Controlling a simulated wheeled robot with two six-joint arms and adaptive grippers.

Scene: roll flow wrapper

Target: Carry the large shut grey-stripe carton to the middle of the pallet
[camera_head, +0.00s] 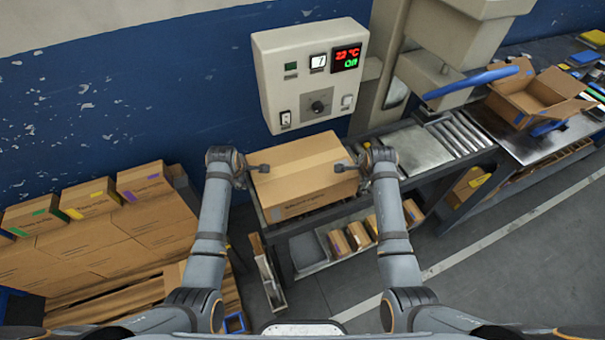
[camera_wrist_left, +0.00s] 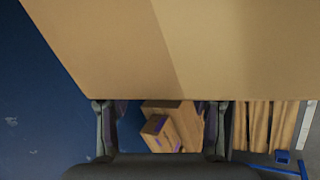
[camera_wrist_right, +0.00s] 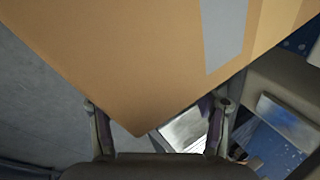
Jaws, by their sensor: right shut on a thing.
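The large shut carton (camera_head: 305,172) is brown and sits on the bench in front of the control box. A grey stripe (camera_wrist_right: 224,35) shows on its face in the right wrist view. My left gripper (camera_head: 262,169) is at the carton's left end, its fingers spread, with the carton (camera_wrist_left: 110,45) filling the upper left wrist view. Whether it touches the carton is unclear. My right gripper (camera_head: 342,168) is at the right end, shut on the carton. The wooden pallet (camera_head: 110,298) is at lower left, partly hidden by cartons and my left arm.
Cartons with green, yellow and purple marks (camera_head: 90,198) are stacked at left. A control box (camera_head: 310,75) is on the wall behind. A roller conveyor (camera_head: 455,138) and open carton (camera_head: 535,95) stand at right. Small cartons (camera_head: 358,235) lie on a shelf below. Floor (camera_head: 500,230) is clear at right.

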